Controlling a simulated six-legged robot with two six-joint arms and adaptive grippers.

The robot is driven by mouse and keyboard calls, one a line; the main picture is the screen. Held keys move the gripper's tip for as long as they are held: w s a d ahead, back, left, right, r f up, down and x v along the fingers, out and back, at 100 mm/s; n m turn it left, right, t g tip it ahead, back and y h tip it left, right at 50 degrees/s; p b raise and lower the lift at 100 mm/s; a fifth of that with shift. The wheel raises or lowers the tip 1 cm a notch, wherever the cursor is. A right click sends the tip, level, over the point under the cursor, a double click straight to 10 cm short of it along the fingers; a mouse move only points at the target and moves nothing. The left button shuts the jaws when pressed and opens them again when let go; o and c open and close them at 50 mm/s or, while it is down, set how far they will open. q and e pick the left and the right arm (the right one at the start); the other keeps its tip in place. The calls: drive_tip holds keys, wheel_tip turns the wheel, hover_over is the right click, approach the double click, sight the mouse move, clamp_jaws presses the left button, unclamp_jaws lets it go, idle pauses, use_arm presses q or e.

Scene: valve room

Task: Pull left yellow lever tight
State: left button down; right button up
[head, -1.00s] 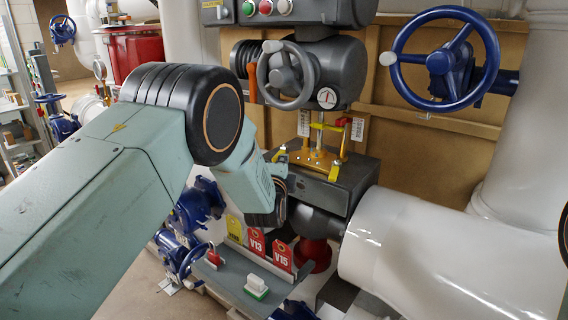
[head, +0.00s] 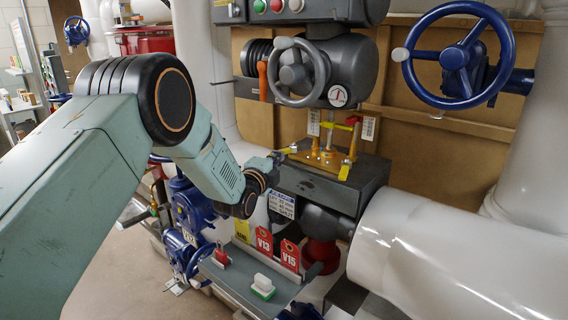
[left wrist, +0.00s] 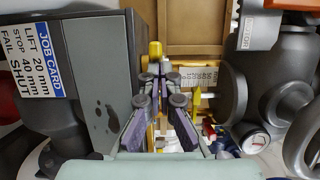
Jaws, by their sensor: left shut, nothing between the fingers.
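The left yellow lever (head: 289,149) juts from the left side of a gold plate on top of a dark grey valve box (head: 310,186). My left gripper (head: 276,157) is right beside this lever, shut and empty; I cannot tell whether it touches. In the left wrist view, the gripper's fingers (left wrist: 163,78) come together just below a yellow lever end (left wrist: 155,49), close to the box (left wrist: 97,75). A second yellow lever (head: 345,170) hangs at the plate's right side. My right gripper is out of view.
A grey handwheel (head: 298,72) and gauge (head: 338,95) sit above the levers. A blue handwheel (head: 457,55) is at upper right, above a thick white pipe (head: 440,265). Red tags (head: 264,241) stand below; a job card (head: 282,204) is on the box.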

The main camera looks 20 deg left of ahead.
use_arm(q)
drive_tip(key=shift+w+a+r+b, duration=0.15)
drive_tip(key=shift+w+a+b, duration=0.1)
drive_tip(key=shift+a, duration=0.35)
drive_tip(key=shift+w+a+r+b, duration=0.15)
drive_tip(key=shift+a+b, duration=0.1)
drive_tip(key=shift+a, duration=0.3)
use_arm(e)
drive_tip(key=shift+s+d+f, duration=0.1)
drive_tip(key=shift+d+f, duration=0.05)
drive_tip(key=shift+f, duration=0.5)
